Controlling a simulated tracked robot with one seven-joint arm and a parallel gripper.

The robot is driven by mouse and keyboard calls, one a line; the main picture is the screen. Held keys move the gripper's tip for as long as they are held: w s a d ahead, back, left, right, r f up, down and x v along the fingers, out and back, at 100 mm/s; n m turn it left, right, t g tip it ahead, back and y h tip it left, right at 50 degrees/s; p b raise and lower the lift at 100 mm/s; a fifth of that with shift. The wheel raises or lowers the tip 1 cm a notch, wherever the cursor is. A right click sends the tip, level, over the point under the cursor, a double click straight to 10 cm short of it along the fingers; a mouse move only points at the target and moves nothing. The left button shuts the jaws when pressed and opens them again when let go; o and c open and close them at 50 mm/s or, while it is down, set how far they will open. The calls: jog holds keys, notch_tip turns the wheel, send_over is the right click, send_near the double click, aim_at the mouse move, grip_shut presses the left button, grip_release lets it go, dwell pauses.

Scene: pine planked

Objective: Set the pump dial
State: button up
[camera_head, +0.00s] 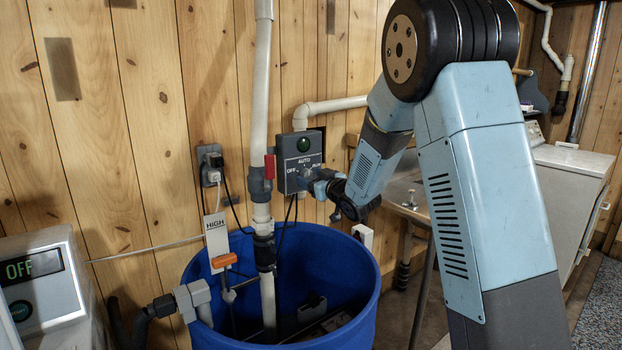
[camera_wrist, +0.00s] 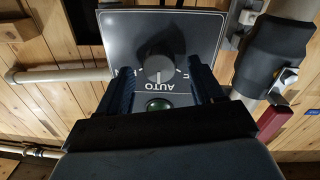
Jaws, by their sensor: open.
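The box is marked OFF, AUTO and RUN and has a green lamp (camera_head: 303,144) above the dial. My gripper (camera_head: 320,183) is at the dial, coming from the right. In the wrist view, which is upside down, my gripper (camera_wrist: 162,78) is open with one dark blue finger on each side of the dial (camera_wrist: 158,68). I cannot tell whether the fingers touch it. A mark on the dial seems to face AUTO, but it is too small to be sure.
A blue tub (camera_head: 352,285) stands below the box, with a white pipe (camera_head: 261,90) and red-handled valve (camera_head: 269,166) left of it. An orange float lever (camera_head: 224,261) and HIGH sign (camera_head: 216,235) are at the tub. An OFF display unit (camera_head: 45,290) stands at left.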

jog(key=shift+w+a, duration=0.25)
jog(key=shift+w, duration=0.25)
jog(key=shift+c, duration=0.5)
jog(key=c, duration=1)
jog(key=shift+o, duration=0.2)
jog(key=shift+n, duration=0.4)
jog(key=n, duration=0.5)
jog(key=shift+f+n, duration=0.1)
jog(key=shift+n, duration=0.3)
jog(key=n, duration=0.5)
jog(key=shift+s+a+f+n+y, duration=0.1)
jog(key=shift+f+n+y, duration=0.05)
jog(key=shift+n+y, duration=0.2)
